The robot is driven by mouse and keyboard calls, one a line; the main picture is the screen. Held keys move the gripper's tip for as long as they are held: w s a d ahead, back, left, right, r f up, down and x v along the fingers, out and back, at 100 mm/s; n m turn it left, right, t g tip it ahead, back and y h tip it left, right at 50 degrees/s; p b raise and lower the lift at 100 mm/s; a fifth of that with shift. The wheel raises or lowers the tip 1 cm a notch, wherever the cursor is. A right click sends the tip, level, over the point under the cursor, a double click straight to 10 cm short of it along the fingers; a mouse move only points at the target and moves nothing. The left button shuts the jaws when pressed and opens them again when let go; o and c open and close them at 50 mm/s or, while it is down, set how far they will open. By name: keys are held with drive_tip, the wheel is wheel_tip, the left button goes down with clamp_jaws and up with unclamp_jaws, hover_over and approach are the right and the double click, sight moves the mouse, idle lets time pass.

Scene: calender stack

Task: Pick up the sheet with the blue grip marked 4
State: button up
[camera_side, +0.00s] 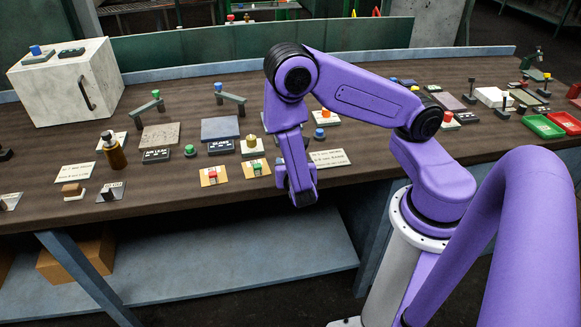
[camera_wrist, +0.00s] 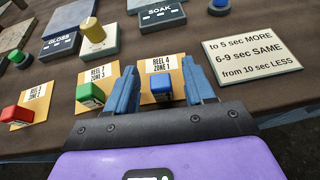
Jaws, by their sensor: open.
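The sheet with the blue grip (camera_wrist: 162,88) is an orange card (camera_wrist: 176,70) with a white label reading "REEL 4 ZONE 1". It lies on the dark table in the wrist view. My gripper (camera_wrist: 163,82) is open, its two blue fingers to the left and right of the blue grip; I cannot tell how high they are above it. In the side view my gripper (camera_side: 302,190) points down at the table's front edge. The blue-grip sheet is mostly hidden behind it there.
Left of it lie similar cards with a green grip (camera_wrist: 90,95) and a red grip (camera_wrist: 16,114). A white sign (camera_wrist: 252,56) with timing text lies at the right. Behind stand dark blocks marked "SOAK" (camera_wrist: 162,15) and "GLOSS" (camera_wrist: 60,43), and a yellow knob (camera_wrist: 92,30).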

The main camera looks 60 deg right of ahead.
drive_tip(key=shift+w+d+f, duration=0.25)
drive_tip(key=shift+w+d, duration=0.1)
drive_tip(key=shift+d, duration=0.1)
clamp_jaws()
drive_tip(key=shift+r, duration=0.1)
